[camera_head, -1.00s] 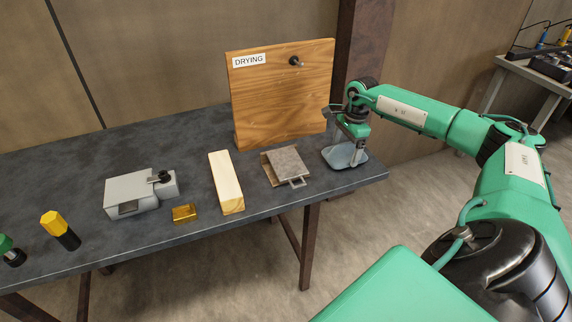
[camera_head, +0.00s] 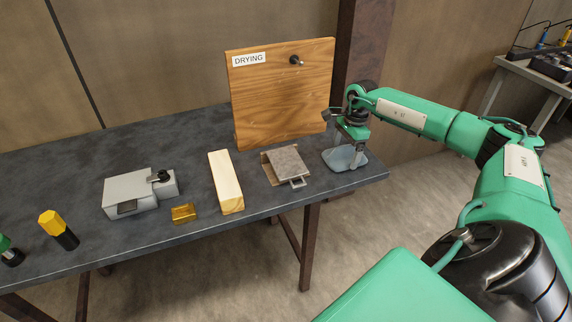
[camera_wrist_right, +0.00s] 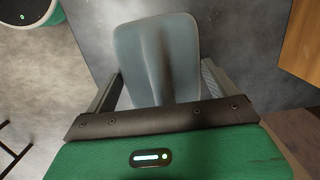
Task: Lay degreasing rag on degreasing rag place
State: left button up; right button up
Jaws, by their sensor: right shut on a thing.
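The degreasing rag is a pale blue-grey cloth (camera_head: 338,161) at the right end of the dark table. My right gripper (camera_head: 350,154) is over it, pointing down, and is shut on it. In the right wrist view the rag (camera_wrist_right: 150,55) shows between the two fingers (camera_wrist_right: 163,88), with a raised fold along its middle. The fingertips are partly hidden there. I cannot tell whether the rag's underside rests fully on the table. No separately marked rag place is clear; a wooden board labelled DRYING (camera_head: 275,100) with a dark peg stands behind.
Left of the rag are a grey plate on a brown base (camera_head: 286,160), a pale wooden block (camera_head: 225,182), a brass block (camera_head: 184,213), a grey metal fixture (camera_head: 135,193) and a yellow-capped tool (camera_head: 52,223). The table's right edge is close to the rag.

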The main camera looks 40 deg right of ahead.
jog(key=shift+f, duration=0.35)
dwell(0.7)
jog(key=o, duration=0.7)
jog(key=shift+r, duration=0.1)
jog(key=shift+r+p, duration=1.7)
jog(key=shift+r, duration=1.25)
